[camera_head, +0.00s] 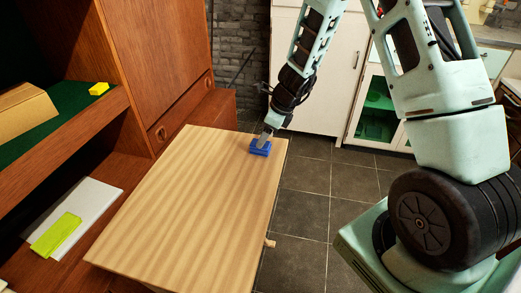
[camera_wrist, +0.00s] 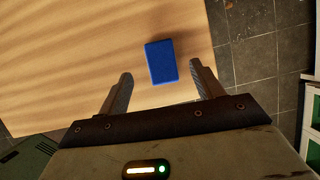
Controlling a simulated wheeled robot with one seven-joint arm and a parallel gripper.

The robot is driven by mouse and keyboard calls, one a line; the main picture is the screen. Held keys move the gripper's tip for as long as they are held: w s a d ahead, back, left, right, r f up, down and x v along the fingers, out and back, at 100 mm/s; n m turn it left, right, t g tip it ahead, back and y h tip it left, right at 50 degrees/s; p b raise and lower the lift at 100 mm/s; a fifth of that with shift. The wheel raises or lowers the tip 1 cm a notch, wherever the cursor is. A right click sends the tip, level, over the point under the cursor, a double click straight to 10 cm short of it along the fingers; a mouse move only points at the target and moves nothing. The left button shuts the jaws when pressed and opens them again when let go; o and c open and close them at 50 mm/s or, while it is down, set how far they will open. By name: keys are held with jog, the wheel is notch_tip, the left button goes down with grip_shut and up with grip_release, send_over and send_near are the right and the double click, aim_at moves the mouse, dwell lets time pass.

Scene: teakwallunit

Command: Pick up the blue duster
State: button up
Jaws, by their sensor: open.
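The blue duster (camera_head: 260,149) is a small blue block on the light wooden surface, near its far right corner. In the wrist view the duster (camera_wrist: 161,62) lies flat, just beyond and between the two fingertips. My gripper (camera_wrist: 158,79) is open and empty, with one finger on each side of the line to the duster. In the head view my gripper (camera_head: 266,136) points down over the duster and hides a little of it. Contact between fingers and duster cannot be seen.
The striped wooden top (camera_head: 180,205) is otherwise bare. A wooden wall unit (camera_head: 160,60) stands to its left, with a white board (camera_head: 88,205) and a yellow-green block (camera_head: 56,235) on a low shelf. Dark floor tiles (camera_head: 305,210) lie to the right.

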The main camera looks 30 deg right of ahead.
jog(key=x, duration=0.1)
jog(key=b+x, duration=0.1)
jog(key=x, duration=0.3)
jog(key=shift+s+d+f, duration=0.15)
jog(key=shift+d+f, duration=0.1)
jog(key=c, duration=1.1)
